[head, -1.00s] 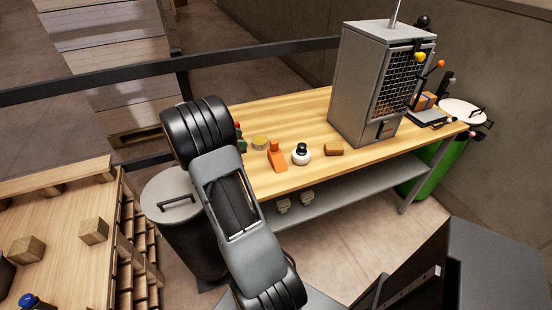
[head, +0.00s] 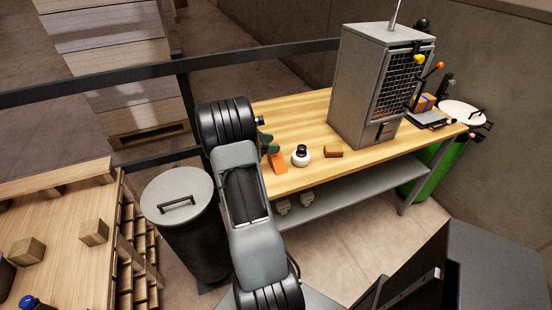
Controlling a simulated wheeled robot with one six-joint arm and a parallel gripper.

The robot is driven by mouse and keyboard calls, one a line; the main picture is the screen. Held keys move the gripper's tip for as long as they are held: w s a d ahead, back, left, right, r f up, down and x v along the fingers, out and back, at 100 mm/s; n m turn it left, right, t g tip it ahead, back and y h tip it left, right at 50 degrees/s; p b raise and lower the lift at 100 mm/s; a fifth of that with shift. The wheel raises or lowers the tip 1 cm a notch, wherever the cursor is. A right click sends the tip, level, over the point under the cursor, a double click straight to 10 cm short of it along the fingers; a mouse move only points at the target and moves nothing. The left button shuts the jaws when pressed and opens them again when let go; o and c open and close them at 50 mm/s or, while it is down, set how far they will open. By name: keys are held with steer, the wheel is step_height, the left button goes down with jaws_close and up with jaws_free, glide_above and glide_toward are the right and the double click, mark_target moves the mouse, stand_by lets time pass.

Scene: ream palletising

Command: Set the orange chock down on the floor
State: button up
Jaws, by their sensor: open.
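The orange chock (head: 278,163) stands on the wooden workbench, near its front edge. Its upper left part is hidden by my arm and gripper. A dark green part of my gripper (head: 266,143) shows beside the forearm, over the bench and just up and left of the chock in the picture. The gripper is open; most of it is hidden behind my arm. I cannot tell whether it touches the chock. Some pale brown floor (head: 350,235) shows in front of the bench.
A white round pot with a black knob (head: 301,156) and a brown block (head: 333,151) stand right of the chock on the workbench (head: 300,110). A grey cabinet (head: 365,85) stands farther right. A lidded bin (head: 180,235) and a wooden pallet (head: 70,255) are at left.

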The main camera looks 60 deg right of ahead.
steer(key=shift+s+d+f, duration=0.25)
steer(key=shift+s+d, duration=0.15)
steer(key=shift+d, duration=0.15)
jaws_close()
